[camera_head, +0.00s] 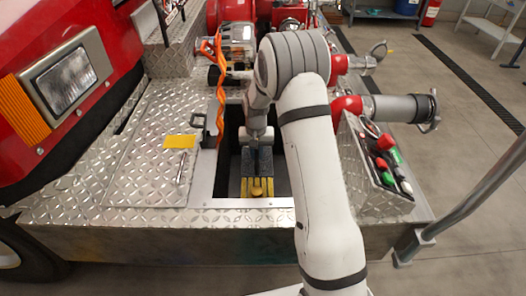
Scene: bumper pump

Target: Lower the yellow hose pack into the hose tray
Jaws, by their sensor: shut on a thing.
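The hose tray (230,202) is a dark rectangular recess with a metal rim in the diamond-plate bumper deck, at the centre of the head view. The yellow hose pack (257,188) shows as a small yellow shape inside the outline of this opening, towards its near end. My gripper (257,176) reaches down over the opening and is shut on the yellow hose pack. The fingertips are small and partly hidden. I cannot tell how deep the pack sits or whether it touches the tray floor. My arm covers the right side of the opening.
A diamond-plate lid (140,160) with a yellow label lies left of the opening. An orange strap (220,85) hangs at its far left edge. A control panel (380,160) and red-and-grey pipe fittings (395,107) stand on the right. A grey rail (480,190) crosses the far right.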

